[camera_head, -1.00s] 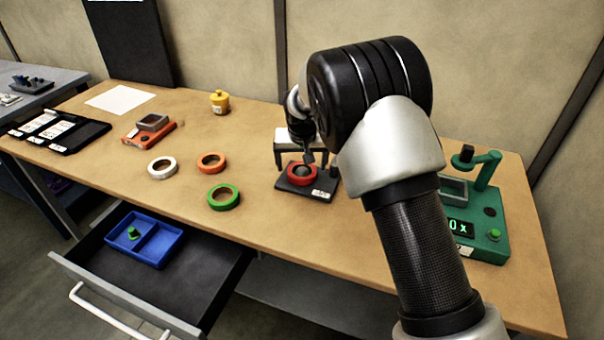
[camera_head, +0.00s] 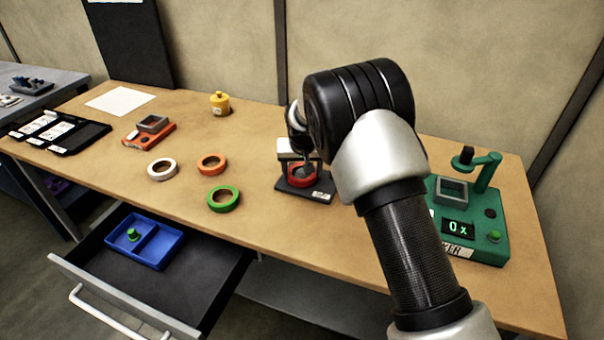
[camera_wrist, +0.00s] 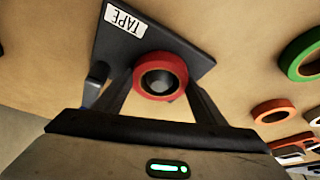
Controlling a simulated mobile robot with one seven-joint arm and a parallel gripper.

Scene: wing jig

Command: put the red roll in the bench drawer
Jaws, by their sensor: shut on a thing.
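The red roll (camera_head: 302,174) is at the black tape holder (camera_head: 318,194) on the bench; in the wrist view the red roll (camera_wrist: 160,76) sits between my fingers in front of the holder plate (camera_wrist: 185,57) labelled TAPE. My gripper (camera_wrist: 155,92) is shut on the red roll, one finger at each side. In the head view my arm partly hides the gripper. I cannot tell whether the roll is clear of the holder's dark post. The bench drawer (camera_head: 205,300) is pulled open at the lower left, with a blue divided tray (camera_head: 150,262) inside.
Green (camera_head: 223,199), orange (camera_head: 211,163) and white (camera_head: 163,169) rolls lie on the bench left of the holder. A green device (camera_head: 480,230) stands to the right. The drawer floor beside the tray is bare.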

